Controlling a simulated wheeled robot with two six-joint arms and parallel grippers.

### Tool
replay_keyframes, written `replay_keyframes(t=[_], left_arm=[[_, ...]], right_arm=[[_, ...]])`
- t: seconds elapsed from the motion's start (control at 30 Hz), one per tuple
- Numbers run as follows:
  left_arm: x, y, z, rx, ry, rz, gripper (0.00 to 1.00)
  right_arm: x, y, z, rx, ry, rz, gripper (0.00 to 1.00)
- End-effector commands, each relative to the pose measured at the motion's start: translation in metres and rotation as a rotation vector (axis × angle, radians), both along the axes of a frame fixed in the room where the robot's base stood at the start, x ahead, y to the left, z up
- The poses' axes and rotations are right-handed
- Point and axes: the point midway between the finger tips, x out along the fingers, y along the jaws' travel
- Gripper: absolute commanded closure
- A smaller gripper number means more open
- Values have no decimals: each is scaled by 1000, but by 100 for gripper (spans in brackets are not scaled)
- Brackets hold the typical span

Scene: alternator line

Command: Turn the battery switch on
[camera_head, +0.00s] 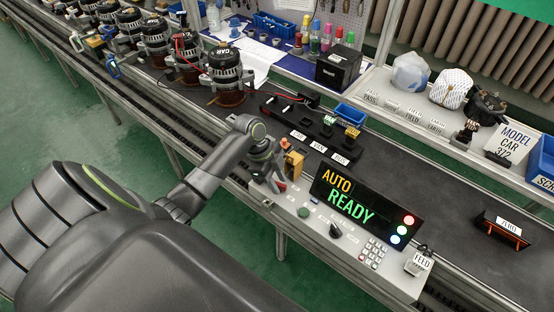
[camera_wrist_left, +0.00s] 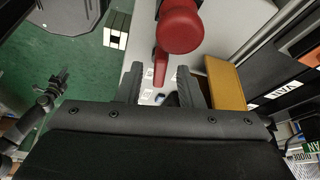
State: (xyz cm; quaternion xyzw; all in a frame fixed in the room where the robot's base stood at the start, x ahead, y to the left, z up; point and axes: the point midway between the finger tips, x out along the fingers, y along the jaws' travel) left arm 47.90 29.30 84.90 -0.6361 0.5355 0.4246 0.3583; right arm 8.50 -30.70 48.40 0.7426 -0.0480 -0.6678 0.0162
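A red lever (camera_wrist_left: 160,66) shows in the left wrist view on the pale panel. I take it for the battery switch. A larger round red knob (camera_wrist_left: 181,25) sits beyond it. In the head view only a small red part (camera_head: 282,187) shows beside my left gripper (camera_head: 268,168); my gripper and arm hide the rest. In the left wrist view my left gripper (camera_wrist_left: 158,78) is open, with one finger on each side of the lever. I cannot tell whether they touch it. What looks like my right gripper (camera_wrist_left: 60,76) hangs over the floor, too small to judge.
A yellow-orange block (camera_head: 293,164) stands close beside my left gripper. The control panel carries the AUTO READY display (camera_head: 365,205), a black knob (camera_head: 336,230) and a keypad (camera_head: 373,253). A rack with VAN labels (camera_head: 345,150) lies behind. Alternators (camera_head: 228,70) stand along the line.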

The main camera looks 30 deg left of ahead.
Motion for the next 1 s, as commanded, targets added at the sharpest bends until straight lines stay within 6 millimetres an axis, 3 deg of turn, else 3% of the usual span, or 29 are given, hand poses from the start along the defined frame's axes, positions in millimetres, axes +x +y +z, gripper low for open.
replay_keyframes(t=[0.27,0.8,1.0], left_arm=[[0,6,10,2,-1,1,66],[-8,51,120,7,-2,-1,66],[-10,61,148,3,-1,1,66]], right_arm=[[0,0,-1,0,0,0,64],[0,1,-12,2,0,-1,64],[0,2,-14,2,0,-1,64]])
